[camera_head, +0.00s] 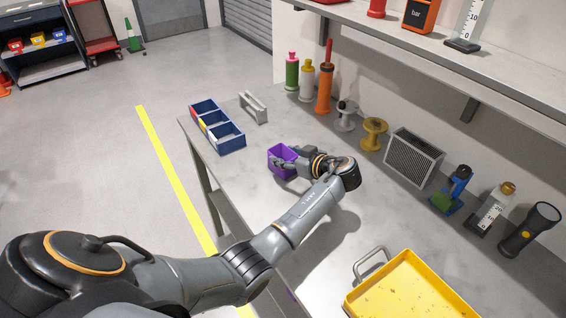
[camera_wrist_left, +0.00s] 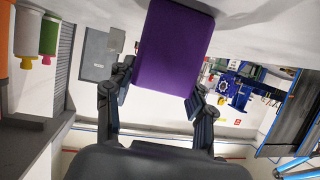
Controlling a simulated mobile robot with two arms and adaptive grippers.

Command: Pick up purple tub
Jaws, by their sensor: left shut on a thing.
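The purple tub (camera_head: 282,170) is a small open box on the grey workbench in the head view, left of the middle of the bench. My left gripper (camera_head: 287,160) reaches it from the right side and is shut on it. In the left wrist view the tub (camera_wrist_left: 172,58) fills the upper middle, between the two dark fingers of the left gripper (camera_wrist_left: 160,100). I cannot tell whether the tub's base touches the bench. My right gripper is not in view.
A blue bin with compartments (camera_head: 230,144) and a grey handle-shaped bracket (camera_head: 253,107) stand beyond the tub. Bottles, spools (camera_head: 374,133), a grey vented box (camera_head: 412,160) and a torch (camera_head: 530,230) line the back. A yellow tray (camera_head: 410,290) lies at the near right. Bare bench lies between.

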